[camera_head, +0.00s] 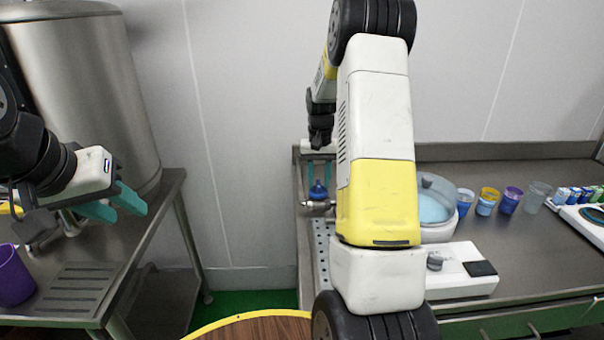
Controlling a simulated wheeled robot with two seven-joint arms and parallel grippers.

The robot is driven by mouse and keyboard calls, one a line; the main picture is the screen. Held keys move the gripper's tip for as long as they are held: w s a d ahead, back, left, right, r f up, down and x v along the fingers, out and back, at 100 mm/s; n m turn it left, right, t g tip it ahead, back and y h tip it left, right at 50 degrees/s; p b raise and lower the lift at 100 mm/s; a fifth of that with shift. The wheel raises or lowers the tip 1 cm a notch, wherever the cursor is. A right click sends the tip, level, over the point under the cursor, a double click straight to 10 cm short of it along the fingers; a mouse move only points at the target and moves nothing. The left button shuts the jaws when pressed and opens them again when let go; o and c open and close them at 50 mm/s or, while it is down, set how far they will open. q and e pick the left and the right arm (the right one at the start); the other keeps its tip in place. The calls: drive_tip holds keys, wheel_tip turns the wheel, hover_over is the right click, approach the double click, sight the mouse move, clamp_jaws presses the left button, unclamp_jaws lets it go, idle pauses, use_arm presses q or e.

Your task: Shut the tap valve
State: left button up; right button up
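A blue tap valve knob (318,189) sits on a metal tap (317,206) at the left end of the right counter. My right gripper (319,180) points down over it. Its two teal fingers are apart, with the knob at their tips; contact is too small to make out. My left gripper (121,206) is open and empty at the left, in front of the big steel tank (90,80). A metal fitting (70,222) below the tank is partly hidden by my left gripper.
A purple cup (14,276) stands by a slotted drip tray (68,289) on the left table. The right counter (545,255) holds a white machine with a bowl (436,208), several cups (487,201) and a carton tray (590,222). My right arm hides part of that counter.

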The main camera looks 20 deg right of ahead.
sight(319, 184)
drive_tip(key=shift+r, duration=3.9)
drive_tip(key=shift+s, duration=0.1)
